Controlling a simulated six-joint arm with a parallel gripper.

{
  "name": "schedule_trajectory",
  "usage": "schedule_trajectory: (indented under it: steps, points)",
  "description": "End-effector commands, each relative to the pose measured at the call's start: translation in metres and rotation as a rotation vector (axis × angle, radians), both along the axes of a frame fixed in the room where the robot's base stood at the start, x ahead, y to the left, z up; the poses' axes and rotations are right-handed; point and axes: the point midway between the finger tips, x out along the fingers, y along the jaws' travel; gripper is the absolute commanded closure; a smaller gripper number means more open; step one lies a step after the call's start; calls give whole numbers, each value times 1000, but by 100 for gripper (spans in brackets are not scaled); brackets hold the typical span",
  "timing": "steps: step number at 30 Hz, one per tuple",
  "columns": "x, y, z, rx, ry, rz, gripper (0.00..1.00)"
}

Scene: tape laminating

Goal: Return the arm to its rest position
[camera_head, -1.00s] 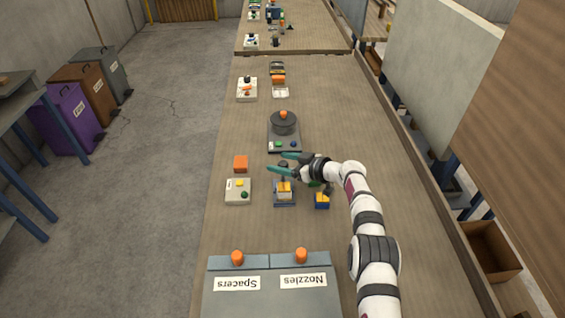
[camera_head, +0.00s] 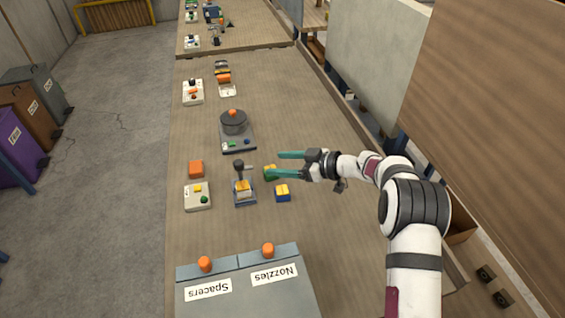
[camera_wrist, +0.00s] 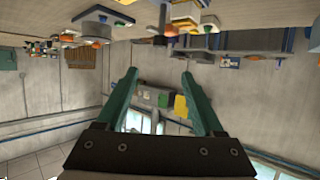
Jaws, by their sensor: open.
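My gripper (camera_head: 285,165) has two teal fingers spread apart, with nothing held between them. In the head view it reaches left over the workbench (camera_head: 320,130), to the right of a small press-like device (camera_head: 243,190) with a dark lever and a yellow top. In the wrist view my open gripper (camera_wrist: 165,100) points across the room, and the picture appears upside down, with the bench items along the top.
A white button box (camera_head: 198,196) and an orange block (camera_head: 196,169) sit left of the press. A round dark device (camera_head: 233,124) stands behind. Bins labelled Spacers and Nozzles (camera_head: 245,285) are at the front. Upright panels (camera_head: 390,65) border the bench's right side.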

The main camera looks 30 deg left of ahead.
Motion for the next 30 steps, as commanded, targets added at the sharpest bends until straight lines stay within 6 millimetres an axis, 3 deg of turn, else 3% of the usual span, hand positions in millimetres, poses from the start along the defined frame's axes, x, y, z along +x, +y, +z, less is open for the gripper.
schedule_trajectory:
  steps: [14,17,20,22,24,26,27,29,30]
  points:
    - [2,-3,3,1,-3,-10,31]
    - [30,-12,29,10,-38,-145,31]
    - [86,-57,86,5,-97,-478,31]
    - [116,-116,123,-32,-115,-762,31]
    - [122,-187,149,-97,-91,-1037,31]
    - [107,-249,161,-172,-34,-1252,31]
    - [87,-287,164,-226,23,-1380,31]
    - [45,-336,161,-314,136,-1545,31]
    - [11,-362,156,-372,227,-1635,31]
